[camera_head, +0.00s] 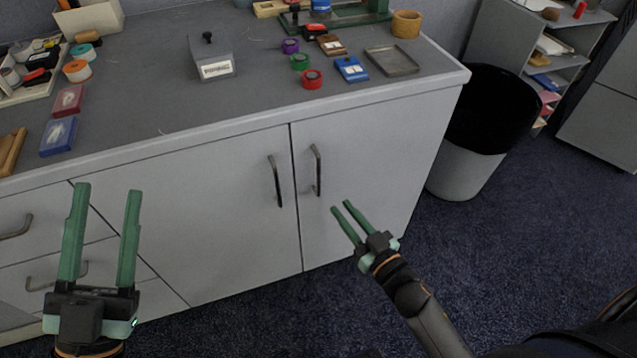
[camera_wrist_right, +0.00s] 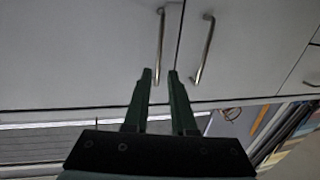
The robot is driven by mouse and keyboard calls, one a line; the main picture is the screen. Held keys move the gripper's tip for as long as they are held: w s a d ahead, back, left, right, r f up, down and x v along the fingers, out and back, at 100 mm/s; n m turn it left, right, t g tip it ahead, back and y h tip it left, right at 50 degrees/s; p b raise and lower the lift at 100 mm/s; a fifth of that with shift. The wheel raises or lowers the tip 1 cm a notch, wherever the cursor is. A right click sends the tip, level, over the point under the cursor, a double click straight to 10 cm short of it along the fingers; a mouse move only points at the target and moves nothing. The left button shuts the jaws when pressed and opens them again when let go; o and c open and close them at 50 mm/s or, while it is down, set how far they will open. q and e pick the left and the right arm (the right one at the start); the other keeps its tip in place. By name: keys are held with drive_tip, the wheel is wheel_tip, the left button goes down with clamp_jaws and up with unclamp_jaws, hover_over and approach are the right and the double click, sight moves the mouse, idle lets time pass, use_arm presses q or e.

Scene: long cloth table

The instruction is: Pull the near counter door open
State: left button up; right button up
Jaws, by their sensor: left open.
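The grey counter has two flat doors, both shut, meeting at a vertical seam. The left door (camera_head: 230,220) has a dark bar handle (camera_head: 275,181), and the right door (camera_head: 365,160) has a similar handle (camera_head: 317,170). My right gripper (camera_head: 343,205) is open and empty, in front of the right door, below and right of its handle. In the right wrist view, which looks upside down, the right door's handle (camera_wrist_right: 161,45) lines up between the fingertips (camera_wrist_right: 160,74); I see no contact. My left gripper (camera_head: 108,188) is open and empty before the drawers at left.
Drawers (camera_head: 25,255) with bar handles are left of the doors. A black-lined bin (camera_head: 465,176) stands at the counter's right end, near a shelf (camera_head: 560,50). Small boxes, spools and trays lie on the countertop (camera_head: 150,110). Carpet (camera_head: 520,260) is clear in front.

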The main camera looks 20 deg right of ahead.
drive_tip(key=x, duration=0.5)
drive_tip(key=b, duration=0.2)
hover_over(319, 196)
drive_tip(key=shift+w, duration=0.3)
use_arm(q)
drive_tip(key=s+m+h, duration=0.1)
drive_tip(key=s+r+m+h, duration=0.1)
drive_tip(key=s+r+h, duration=0.1)
drive_tip(key=h, duration=0.1)
drive_tip(key=shift+d+r+m, duration=0.2)
drive_tip(key=shift+d+m, duration=0.1)
drive_tip(key=shift+m, duration=0.1)
use_arm(e)
clamp_jaws()
